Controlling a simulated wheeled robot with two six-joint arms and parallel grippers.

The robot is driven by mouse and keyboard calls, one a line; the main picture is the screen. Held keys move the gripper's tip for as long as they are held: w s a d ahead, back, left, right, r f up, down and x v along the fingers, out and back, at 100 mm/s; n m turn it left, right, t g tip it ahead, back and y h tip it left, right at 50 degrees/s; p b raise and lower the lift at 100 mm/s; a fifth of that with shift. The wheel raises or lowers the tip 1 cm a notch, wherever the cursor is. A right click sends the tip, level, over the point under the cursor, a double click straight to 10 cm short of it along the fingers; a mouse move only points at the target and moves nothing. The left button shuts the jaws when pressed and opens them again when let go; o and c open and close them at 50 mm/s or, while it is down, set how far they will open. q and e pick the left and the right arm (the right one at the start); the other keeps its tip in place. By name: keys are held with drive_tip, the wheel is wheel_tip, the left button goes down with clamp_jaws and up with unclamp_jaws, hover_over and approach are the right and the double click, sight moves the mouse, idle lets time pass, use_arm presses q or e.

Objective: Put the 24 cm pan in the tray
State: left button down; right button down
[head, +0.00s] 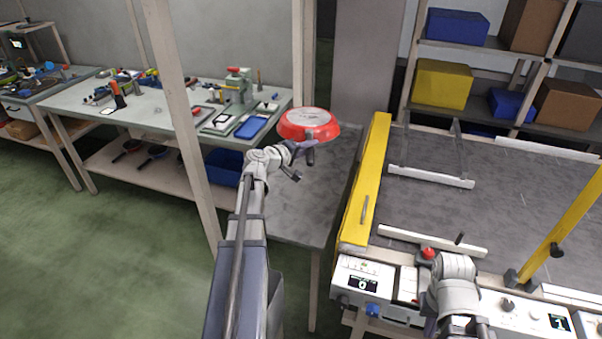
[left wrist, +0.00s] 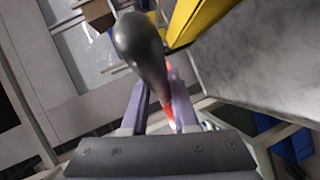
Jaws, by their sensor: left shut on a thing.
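A red pan (head: 309,122) with a pale round face is held up above a small grey side table (head: 312,208) in the head view. The pale face looks like its underside, tilted towards me. My left gripper (head: 303,160) is shut on the pan at its near side. In the left wrist view, the dark handle (left wrist: 142,48) rises between the fingers of my left gripper (left wrist: 160,105), with a bit of red beside them. My right gripper (head: 455,325) is at the bottom edge of the head view, partly cut off, its jaws unclear. A blue tray (head: 251,127) lies on the workbench.
A conveyor (head: 490,205) with a yellow side guard (head: 366,185) stands right of the side table. The workbench (head: 150,121) behind holds tools and a green press. A pale post (head: 182,100) rises left of my left arm. Shelves with boxes (head: 443,84) stand at the back right.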

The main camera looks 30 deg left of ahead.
use_arm(q)
drive_tip(key=y+b, duration=0.1)
drive_tip(key=b, duration=1.7)
hover_over(305, 207)
wheel_tip(305, 207, down, 17)
drive_tip(key=shift+n+t, duration=0.3)
wheel_tip(305, 207, down, 10)
drive_tip(key=b, duration=0.9)
drive_tip(key=shift+f+b, duration=0.15)
drive_tip(key=shift+b, duration=0.2)
drive_tip(key=c, duration=1.1)
unclamp_jaws()
drive_tip(key=shift+c, duration=0.2)
drive_tip(key=shift+o, duration=0.8)
drive_tip(key=p+v, duration=0.3)
drive_tip(key=v, duration=0.9)
drive_tip(key=shift+d, duration=0.1)
